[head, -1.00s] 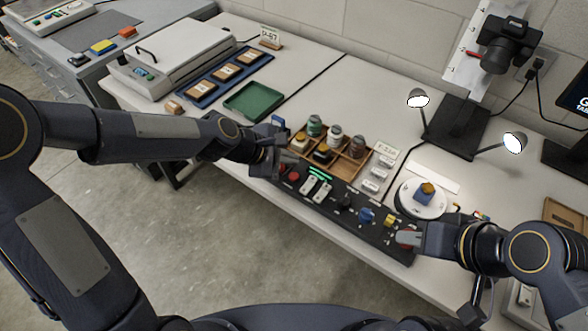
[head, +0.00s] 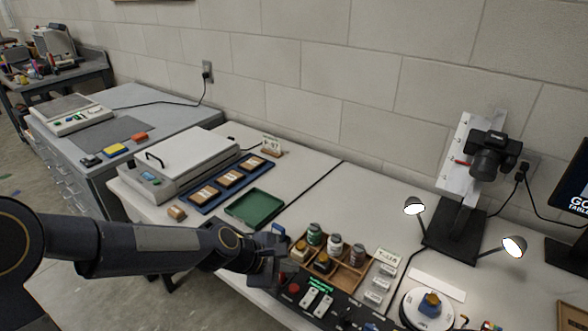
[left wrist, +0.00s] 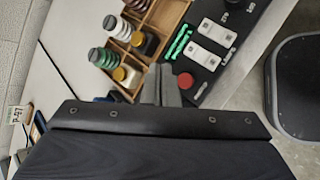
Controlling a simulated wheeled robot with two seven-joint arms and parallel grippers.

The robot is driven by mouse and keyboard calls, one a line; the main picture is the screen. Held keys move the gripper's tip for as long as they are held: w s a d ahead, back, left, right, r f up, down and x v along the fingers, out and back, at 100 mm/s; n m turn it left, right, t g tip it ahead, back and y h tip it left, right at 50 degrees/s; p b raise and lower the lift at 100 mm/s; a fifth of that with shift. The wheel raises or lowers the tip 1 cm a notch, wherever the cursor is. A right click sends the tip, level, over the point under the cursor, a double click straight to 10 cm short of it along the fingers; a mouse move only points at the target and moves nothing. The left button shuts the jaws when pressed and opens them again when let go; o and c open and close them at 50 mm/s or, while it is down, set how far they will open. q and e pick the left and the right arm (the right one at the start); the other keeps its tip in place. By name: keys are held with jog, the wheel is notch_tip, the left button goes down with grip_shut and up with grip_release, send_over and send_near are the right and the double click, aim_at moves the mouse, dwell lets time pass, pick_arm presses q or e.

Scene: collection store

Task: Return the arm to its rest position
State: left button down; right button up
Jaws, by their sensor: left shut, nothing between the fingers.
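My left arm comes in from the left in the head view. Its gripper (head: 272,264) is shut and empty, over the front edge of the table at the left end of the black control panel (head: 340,312). A red button (head: 293,288) on the panel is just right of the gripper. In the left wrist view the shut fingers (left wrist: 161,84) show between the wooden compartment box (left wrist: 165,17) and the red button (left wrist: 186,81). I cannot tell whether the fingers touch anything. My right gripper is out of view.
The compartment box (head: 346,278) with several jars stands close behind the left gripper. A green tray (head: 256,209), a blue tray (head: 196,208) and a white scanner-like device (head: 185,160) lie further left. A camera stand (head: 455,235) with lamps stands right. Open floor lies in front of the table.

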pick_arm(q)
jog(key=s+a+r+m+t+y+p, duration=0.1)
jog(key=s+a+r+m+y, duration=0.1)
jog(key=s+a+r+m, duration=0.45)
jog(key=s+a+r+m+y+p, duration=0.1)
jog(key=s+a+r+m+p, duration=0.2)
jog(key=s+a, duration=0.6)
jog(key=s+a+r+m+y, duration=0.1)
jog(key=s+a+m, duration=0.2)
jog(key=s, duration=0.5)
jog(key=shift+a+m, duration=0.35)
jog(key=shift+a, duration=0.15)
